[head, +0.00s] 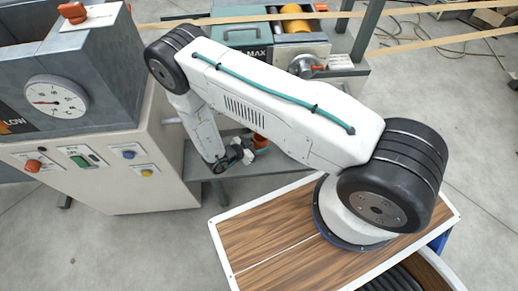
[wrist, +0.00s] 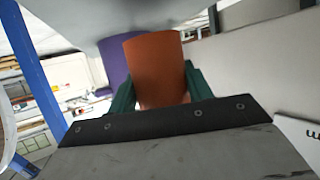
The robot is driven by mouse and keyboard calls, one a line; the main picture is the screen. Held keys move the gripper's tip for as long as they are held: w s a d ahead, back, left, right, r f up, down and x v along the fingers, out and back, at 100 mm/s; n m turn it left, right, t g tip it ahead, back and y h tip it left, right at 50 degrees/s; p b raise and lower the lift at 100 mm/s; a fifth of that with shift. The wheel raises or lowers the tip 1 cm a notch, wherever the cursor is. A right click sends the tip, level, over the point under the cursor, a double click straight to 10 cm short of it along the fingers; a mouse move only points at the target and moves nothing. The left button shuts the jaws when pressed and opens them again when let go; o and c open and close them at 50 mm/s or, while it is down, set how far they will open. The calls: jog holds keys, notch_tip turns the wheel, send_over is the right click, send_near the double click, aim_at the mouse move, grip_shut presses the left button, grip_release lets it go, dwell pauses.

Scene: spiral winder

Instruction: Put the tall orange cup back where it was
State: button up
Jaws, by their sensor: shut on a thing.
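The tall orange cup (wrist: 155,62) is between the green fingers of my gripper (wrist: 160,80) in the wrist view. The fingers press on its two sides, and the gripper is shut on it. In the head view a small part of the orange cup (head: 259,142) shows beside my gripper (head: 243,152), over a low grey bench (head: 240,183). My arm hides much of that area. I cannot tell whether the cup touches the bench. A purple object (wrist: 112,62), perhaps another cup, is partly hidden behind the orange cup in the wrist view.
A control cabinet (head: 125,172) with a dial gauge (head: 56,97) and buttons stands left of my gripper. A winder machine with a yellow roll (head: 294,20) and a teal box (head: 236,34) stands behind. Open floor (head: 455,110) lies to the right.

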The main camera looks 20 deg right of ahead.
notch_tip(320, 180, down, 3)
jog(key=shift+s+f, duration=0.1)
jog(key=shift+f, duration=0.1)
jog(key=shift+f, duration=0.25)
jog(key=shift+s+f, duration=0.15)
jog(key=shift+f, duration=0.1)
jog(key=o, duration=1.1)
jog(key=shift+c, duration=0.2)
jog(key=shift+w+a+r, duration=0.2)
jog(key=shift+a+r, duration=0.05)
jog(key=shift+r, duration=0.25)
jog(key=v, duration=1.1)
jog(key=shift+s+a+r, duration=0.15)
jog(key=shift+a+r, duration=0.1)
jog(key=shift+a, duration=0.05)
